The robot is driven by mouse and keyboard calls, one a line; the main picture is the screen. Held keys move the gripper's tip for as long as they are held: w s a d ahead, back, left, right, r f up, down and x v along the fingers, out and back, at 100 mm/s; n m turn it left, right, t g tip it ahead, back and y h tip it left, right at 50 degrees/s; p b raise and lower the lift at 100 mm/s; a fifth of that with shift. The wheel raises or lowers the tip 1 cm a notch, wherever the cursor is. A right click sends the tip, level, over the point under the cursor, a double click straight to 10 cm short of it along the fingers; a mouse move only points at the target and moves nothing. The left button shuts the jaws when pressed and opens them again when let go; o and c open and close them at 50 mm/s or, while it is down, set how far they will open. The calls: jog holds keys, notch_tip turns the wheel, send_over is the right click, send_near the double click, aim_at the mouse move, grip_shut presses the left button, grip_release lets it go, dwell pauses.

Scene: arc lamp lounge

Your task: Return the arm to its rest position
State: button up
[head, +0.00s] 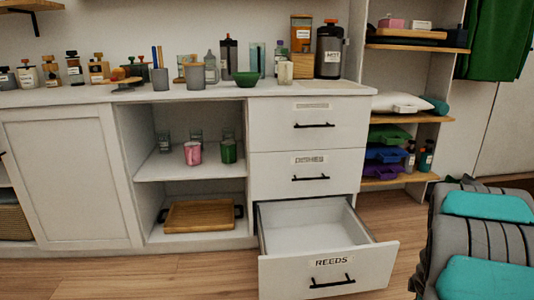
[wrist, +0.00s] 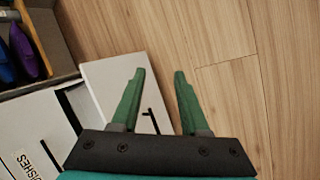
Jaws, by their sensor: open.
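My gripper (wrist: 159,72) shows in the wrist view with its two green fingers apart and nothing between them. Wooden floor shows between and beyond the fingers. The left finger overlaps the view of a white drawer front with a dark handle.
The counter (head: 215,92) holds bottles, cups and a green bowl (head: 247,79). The two upper drawers (head: 308,138) are shut. An open cubby holds glasses and a wooden tray (head: 201,215). Floor (head: 160,270) in front is clear.

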jog(key=s+a+r+m+g, duration=0.2)
jog(key=s+a+r+m, duration=0.25)
jog(key=a+r, duration=0.2)
jog(key=s+a+r+m+g+y, duration=0.2)
jog(key=s+a+r+m+g, duration=0.15)
jog(key=s+a, duration=0.95)
jog(key=s+a+r+m+g+y, duration=0.2)
jog(key=s+a+r+m, duration=0.2)
jog(key=s+a, duration=0.9)
notch_tip(320, 180, up, 12)
jog(key=p, duration=1.2)
jog(key=shift+w+a+r, duration=0.15)
jog(key=shift+w+a, duration=0.1)
